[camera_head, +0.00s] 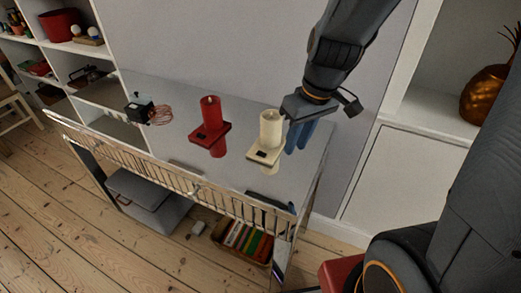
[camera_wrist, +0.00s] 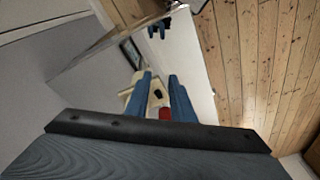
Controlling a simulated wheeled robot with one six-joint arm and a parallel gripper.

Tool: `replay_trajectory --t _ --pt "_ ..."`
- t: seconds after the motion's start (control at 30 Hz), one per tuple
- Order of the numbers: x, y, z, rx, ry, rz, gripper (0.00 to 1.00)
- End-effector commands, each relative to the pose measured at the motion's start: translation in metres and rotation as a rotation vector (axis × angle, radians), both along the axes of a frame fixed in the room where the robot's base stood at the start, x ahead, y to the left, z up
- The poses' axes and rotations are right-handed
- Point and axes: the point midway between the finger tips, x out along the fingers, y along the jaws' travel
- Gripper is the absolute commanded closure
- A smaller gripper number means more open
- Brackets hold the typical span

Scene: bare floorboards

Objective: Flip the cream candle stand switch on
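The cream candle stand (camera_head: 277,151) stands on a glossy grey tabletop, with a cream candle (camera_head: 270,130) upright on it. A dark switch (camera_head: 262,154) is on the front part of its base; its on or off position is too small to tell. My gripper (camera_head: 298,142) points down just right of the candle, its blue fingers apart. In the wrist view my gripper (camera_wrist: 160,79) is open, and the dark switch (camera_wrist: 158,93) on the cream base shows between the fingers. Nothing is held. I cannot tell whether a finger touches the stand.
A red candle stand (camera_head: 210,131) stands left of the cream one. A black box (camera_head: 139,108) with coiled reddish wire (camera_head: 160,114) lies farther left. A metal rail (camera_head: 165,172) runs along the table's front edge. A wall is behind; white shelving stands at the right.

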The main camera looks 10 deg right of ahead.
Motion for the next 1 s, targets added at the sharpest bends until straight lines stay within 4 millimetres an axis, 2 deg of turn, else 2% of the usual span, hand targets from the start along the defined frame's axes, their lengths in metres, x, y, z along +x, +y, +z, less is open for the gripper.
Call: replay_trajectory --t 0.03,0.2,0.4,0.67,1.0 --pt "0.016 0.005 -0.014 0.014 -0.017 0.069 0.78" --pt "0.057 0.026 -0.03 0.061 -0.097 0.321 0.78" --pt "0.087 0.041 -0.037 0.086 -0.178 0.509 0.78" --pt "0.097 0.049 -0.046 0.092 -0.206 0.572 0.78" --pt "0.107 0.065 -0.092 0.091 -0.204 0.571 0.78"
